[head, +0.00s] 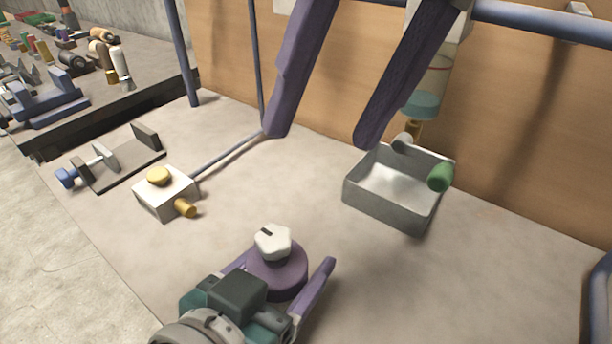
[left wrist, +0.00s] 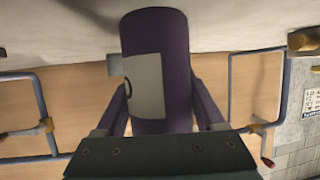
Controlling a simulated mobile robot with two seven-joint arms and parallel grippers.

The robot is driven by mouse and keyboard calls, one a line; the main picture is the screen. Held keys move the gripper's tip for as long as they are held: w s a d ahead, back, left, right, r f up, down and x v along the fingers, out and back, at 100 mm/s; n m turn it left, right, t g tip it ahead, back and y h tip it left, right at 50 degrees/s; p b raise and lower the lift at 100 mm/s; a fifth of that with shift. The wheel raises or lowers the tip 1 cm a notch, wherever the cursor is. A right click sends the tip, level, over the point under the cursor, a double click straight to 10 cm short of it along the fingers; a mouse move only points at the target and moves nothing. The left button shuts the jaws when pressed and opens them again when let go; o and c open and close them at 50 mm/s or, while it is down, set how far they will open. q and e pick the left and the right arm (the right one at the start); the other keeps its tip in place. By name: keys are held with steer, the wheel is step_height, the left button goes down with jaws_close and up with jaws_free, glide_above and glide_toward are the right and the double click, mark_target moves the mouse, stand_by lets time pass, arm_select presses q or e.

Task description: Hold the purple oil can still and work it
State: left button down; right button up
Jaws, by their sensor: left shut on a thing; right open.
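The purple oil can (head: 277,276) stands on the bench at the lower middle of the head view, with a white faceted top (head: 273,242). My left gripper (head: 286,268) is shut on it, one finger on each side. In the left wrist view, the can (left wrist: 183,60) shows a pale label (left wrist: 142,85) and sits between the two fingers (left wrist: 160,100). My right gripper (head: 320,136) is open and empty, its two purple fingers pointing down above the bench, up and behind the can.
A grey open tray (head: 378,205) stands at the right, with a green knob (head: 440,177) and a clear cylinder (head: 432,85) by it. A white block with a yellow knob (head: 159,176) and a clamp-like fixture (head: 110,168) stand at the left. Bench between block and tray is clear.

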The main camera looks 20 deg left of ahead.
mark_target(276, 236)
steer(key=a+f+m, duration=0.1)
steer(key=f+m, duration=0.2)
steer(key=m, duration=0.3)
steer(key=s+a+f+m, duration=0.1)
steer(key=f+m, duration=0.2)
steer(key=m, duration=0.4)
steer(key=a+f+m, duration=0.1)
steer(key=f+m, duration=0.2)
steer(key=m, duration=0.4)
steer(key=shift+s+a+f, duration=0.1)
steer(key=shift+s+f, duration=0.3)
steer(key=shift+c, duration=0.3)
jaws_close()
